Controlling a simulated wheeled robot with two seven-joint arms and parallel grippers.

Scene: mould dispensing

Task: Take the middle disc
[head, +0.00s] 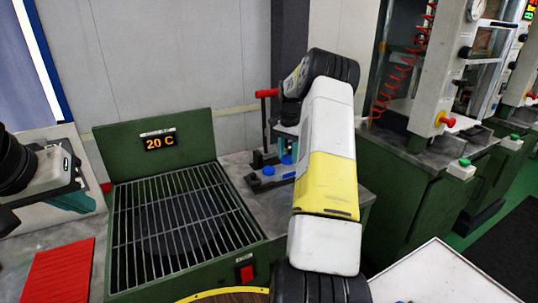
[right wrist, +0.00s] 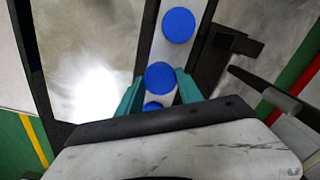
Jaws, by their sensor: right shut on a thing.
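Three blue discs lie in a row on a pale strip in the right wrist view: a far disc (right wrist: 178,25), the middle disc (right wrist: 160,76) and a near disc (right wrist: 152,106), which is partly hidden by my gripper body. My right gripper (right wrist: 158,86) has its teal fingers on either side of the middle disc and is shut on it. In the head view, blue discs (head: 268,171) show low on the stand, and my right arm hides part of it. My left gripper (head: 78,190) is at the left edge, away from the discs; its jaw opening is not clear.
A green hot-plate unit (head: 122,145) with a grille and a "20 C" display stands left of the stand. A red T-handle (head: 266,93) rises behind the discs. A red mat (head: 58,272) lies at lower left. Green-based machines (head: 415,190) stand at right.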

